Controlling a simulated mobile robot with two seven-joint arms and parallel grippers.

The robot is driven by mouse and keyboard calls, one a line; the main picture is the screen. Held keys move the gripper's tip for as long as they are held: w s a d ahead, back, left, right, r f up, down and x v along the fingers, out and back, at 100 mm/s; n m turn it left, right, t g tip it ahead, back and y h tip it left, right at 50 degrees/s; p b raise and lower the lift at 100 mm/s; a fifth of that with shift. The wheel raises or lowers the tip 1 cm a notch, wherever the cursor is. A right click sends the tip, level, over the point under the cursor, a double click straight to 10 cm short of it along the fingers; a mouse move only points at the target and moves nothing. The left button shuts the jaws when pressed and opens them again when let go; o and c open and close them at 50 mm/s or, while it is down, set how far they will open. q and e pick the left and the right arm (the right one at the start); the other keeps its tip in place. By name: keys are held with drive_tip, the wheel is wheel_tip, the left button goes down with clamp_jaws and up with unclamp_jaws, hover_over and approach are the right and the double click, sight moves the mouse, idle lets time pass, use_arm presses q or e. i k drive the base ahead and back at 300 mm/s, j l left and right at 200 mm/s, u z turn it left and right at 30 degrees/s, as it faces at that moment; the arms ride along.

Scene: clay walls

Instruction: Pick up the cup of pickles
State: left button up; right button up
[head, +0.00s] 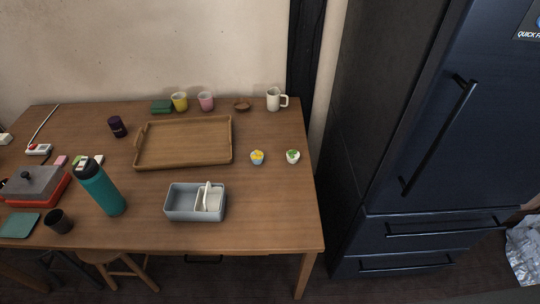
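Two small cups stand on the right part of the wooden table in the head view. Either could be the cup of pickles; at this size I cannot tell which. Both look upright and stand apart from each other. Neither of my grippers is in view.
A wooden tray (184,164) lies left of the small cups. A grey divided box (168,205) and a teal bottle (101,190) stand nearer the front. The table's front right is clear. A dark fridge (425,110) stands right.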

sight(258, 156)
drive_tip(key=i+l, duration=0.1)
drive_tip(key=l, duration=0.65)
drive_tip(key=i+l+u, duration=0.1)
drive_tip(key=l, duration=0.7)
